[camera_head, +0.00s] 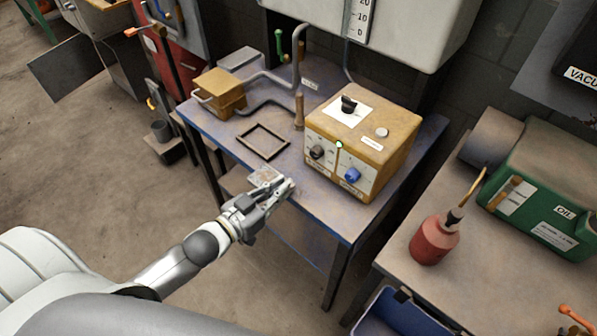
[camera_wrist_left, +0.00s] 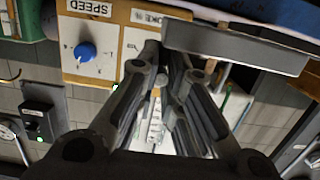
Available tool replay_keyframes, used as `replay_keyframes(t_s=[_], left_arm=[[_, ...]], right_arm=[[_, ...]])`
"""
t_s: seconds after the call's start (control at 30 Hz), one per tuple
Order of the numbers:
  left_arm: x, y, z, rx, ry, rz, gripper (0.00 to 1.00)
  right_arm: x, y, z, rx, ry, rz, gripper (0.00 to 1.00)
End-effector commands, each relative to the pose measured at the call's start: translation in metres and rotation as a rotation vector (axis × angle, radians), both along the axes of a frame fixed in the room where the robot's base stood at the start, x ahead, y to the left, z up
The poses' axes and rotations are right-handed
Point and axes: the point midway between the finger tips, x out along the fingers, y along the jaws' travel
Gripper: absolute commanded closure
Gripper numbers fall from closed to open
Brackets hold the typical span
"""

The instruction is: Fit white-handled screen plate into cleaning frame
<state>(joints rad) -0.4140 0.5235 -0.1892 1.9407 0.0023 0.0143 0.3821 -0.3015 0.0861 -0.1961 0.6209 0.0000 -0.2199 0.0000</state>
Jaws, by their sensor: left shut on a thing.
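The cleaning frame (camera_head: 243,139) looks like a dark, thin, square outline lying flat on the blue-edged table. My left gripper (camera_head: 283,187) is over the table's near edge, to the near side of the frame and apart from it. It is shut on the screen plate (camera_head: 264,176), a small pale grey plate at the fingertips. In the left wrist view the plate (camera_wrist_left: 235,48) shows as a grey slab seen nearly edge-on, beyond the fingertips of the left gripper (camera_wrist_left: 168,50). Its white handle cannot be made out clearly; the fingers hide the grip. My right gripper is not in view.
A yellow control box (camera_head: 362,140) with knobs stands right of the frame. A wooden-handled tool (camera_head: 299,111) stands between them. A small yellow box (camera_head: 219,93) and bent grey pipes (camera_head: 300,60) are behind. A red bottle (camera_head: 434,240) stands on the right-hand table.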

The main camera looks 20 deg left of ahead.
Motion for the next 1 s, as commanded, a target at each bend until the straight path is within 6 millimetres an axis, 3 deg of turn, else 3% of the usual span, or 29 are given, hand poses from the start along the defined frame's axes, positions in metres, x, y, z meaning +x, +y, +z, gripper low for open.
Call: replay_keyframes(t_s=[0.1, 0.37, 0.6, 0.73, 1.0], left_arm=[[0.02, -0.007, 0.003, 0.0, -0.004, 0.0, 1.0], [0.037, -0.013, 0.001, -0.001, -0.002, 0.0, 1.0], [0.072, -0.026, 0.003, 0.0, -0.004, -0.001, 1.0], [0.069, -0.026, -0.012, 0.0, 0.001, 0.0, 1.0], [0.069, -0.025, -0.014, 0.001, -0.001, 0.0, 1.0]], right_arm=[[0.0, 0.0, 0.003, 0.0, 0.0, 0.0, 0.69], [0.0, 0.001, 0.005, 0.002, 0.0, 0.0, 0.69], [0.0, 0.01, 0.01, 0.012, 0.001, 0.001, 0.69], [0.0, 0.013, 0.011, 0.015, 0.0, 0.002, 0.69], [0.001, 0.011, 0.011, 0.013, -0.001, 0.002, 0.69]])
